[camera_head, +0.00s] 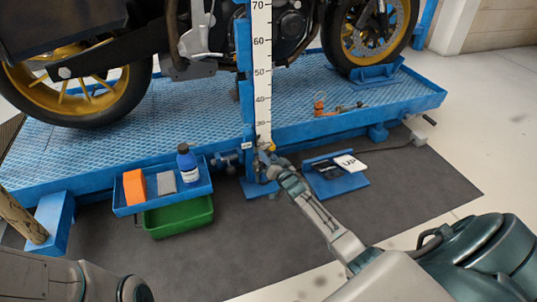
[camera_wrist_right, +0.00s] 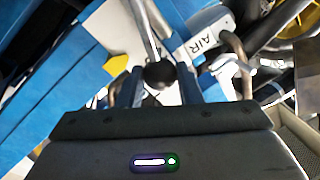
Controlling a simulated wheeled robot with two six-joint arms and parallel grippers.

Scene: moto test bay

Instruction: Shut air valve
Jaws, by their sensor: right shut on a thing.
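The air valve shows in the right wrist view as a metal lever with a dark round knob (camera_wrist_right: 159,74). A white label reading AIR (camera_wrist_right: 201,41) is beside it. My right gripper (camera_wrist_right: 161,88) is shut on the knob, with one finger on each side. In the head view my right gripper (camera_head: 271,163) reaches the foot of the blue post with the measuring scale (camera_head: 262,75). The valve is mostly hidden there behind the gripper. My left gripper is out of view; only part of my left arm shows at the bottom left.
A blue lift platform (camera_head: 85,150) carries a motorcycle. A pedal marked UP (camera_head: 349,163) is at right.

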